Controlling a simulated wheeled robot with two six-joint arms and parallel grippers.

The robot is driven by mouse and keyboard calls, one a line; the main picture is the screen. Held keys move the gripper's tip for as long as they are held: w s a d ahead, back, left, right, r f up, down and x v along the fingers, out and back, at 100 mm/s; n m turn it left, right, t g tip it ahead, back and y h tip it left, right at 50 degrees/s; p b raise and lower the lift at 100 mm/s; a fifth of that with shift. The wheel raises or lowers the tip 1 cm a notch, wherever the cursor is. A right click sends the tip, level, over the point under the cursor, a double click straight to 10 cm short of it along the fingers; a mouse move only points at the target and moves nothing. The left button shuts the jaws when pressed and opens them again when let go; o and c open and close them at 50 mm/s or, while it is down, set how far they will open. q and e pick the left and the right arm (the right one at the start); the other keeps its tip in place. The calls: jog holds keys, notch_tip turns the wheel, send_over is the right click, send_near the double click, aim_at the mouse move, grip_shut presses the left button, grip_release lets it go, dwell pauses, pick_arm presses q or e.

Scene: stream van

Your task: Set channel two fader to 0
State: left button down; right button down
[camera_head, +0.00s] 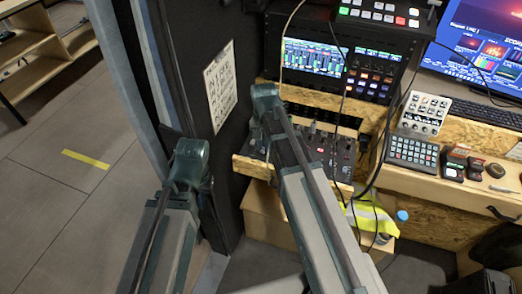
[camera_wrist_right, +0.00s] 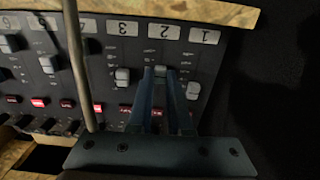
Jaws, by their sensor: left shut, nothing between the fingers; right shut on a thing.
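The mixer panel (camera_wrist_right: 215,55) fills the right wrist view upside down, with channel labels along its top edge. The channel two fader (camera_wrist_right: 160,71) is under the label 2. My right gripper (camera_wrist_right: 161,76) is shut on its cap, and the fingers partly hide the cap and slot. The channel one fader (camera_wrist_right: 193,91) and channel three fader (camera_wrist_right: 122,76) stand free on either side. In the head view the mixer (camera_head: 342,150) is partly behind my right arm, and the right fingertips are hidden. My left gripper (camera_head: 189,160) is shut and empty, left of the mixer and apart from it.
A cable (camera_wrist_right: 78,65) crosses the panel left of the channel three fader. Several cables hang before the mixer in the head view. A wooden shelf edge (camera_head: 252,167) lies along its front. A keypad (camera_head: 411,152), monitor (camera_head: 485,45) and hi-vis vest (camera_head: 370,217) are to the right.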

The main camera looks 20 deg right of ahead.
jog(key=shift+w+d, duration=0.65)
jog(key=shift+w, duration=0.3)
jog(key=shift+s, duration=0.1)
jog(key=c, duration=0.8)
grip_release()
jog(key=shift+r, duration=0.1)
notch_tip(320, 180, up, 14)
jog(key=p, duration=1.3)
jog(key=shift+f+p, duration=0.2)
jog(key=shift+p, duration=0.2)
